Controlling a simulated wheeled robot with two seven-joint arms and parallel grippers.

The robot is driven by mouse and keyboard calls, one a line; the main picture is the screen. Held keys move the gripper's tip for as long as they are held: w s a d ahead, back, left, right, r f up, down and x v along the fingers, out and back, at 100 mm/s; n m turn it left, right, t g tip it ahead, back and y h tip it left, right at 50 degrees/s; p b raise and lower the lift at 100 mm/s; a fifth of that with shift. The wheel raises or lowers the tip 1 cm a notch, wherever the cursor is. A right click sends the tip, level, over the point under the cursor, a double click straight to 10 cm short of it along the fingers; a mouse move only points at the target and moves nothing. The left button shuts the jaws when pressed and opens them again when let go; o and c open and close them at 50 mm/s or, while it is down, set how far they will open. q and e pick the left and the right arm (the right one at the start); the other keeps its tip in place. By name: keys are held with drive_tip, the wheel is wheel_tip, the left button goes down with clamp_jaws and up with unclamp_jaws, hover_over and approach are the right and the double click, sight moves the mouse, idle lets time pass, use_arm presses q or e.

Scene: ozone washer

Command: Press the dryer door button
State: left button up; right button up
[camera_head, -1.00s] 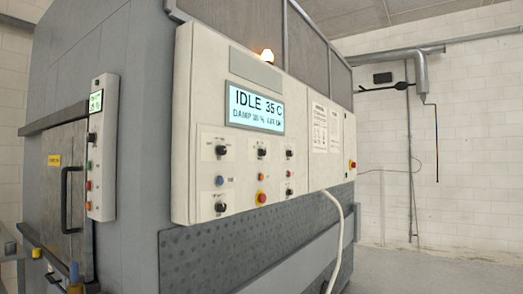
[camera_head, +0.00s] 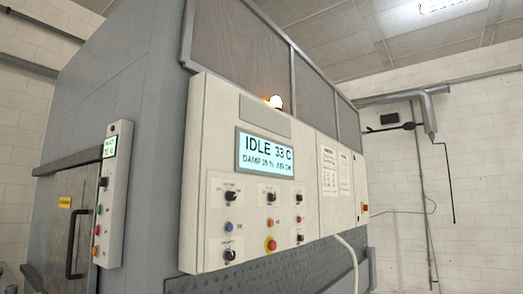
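The large grey dryer (camera_head: 150,110) fills the left and middle of the head view. On its left face is a door (camera_head: 58,225) with a black vertical handle (camera_head: 75,240) and a yellow label; it looks closed. A narrow white button strip (camera_head: 113,205) beside the door has a small green display at its top and green, orange and red buttons (camera_head: 97,231) down its side. Neither gripper is in view.
A pipe (camera_head: 428,115) runs along the white brick wall (camera_head: 480,200) at right. The area in front of that wall looks clear.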

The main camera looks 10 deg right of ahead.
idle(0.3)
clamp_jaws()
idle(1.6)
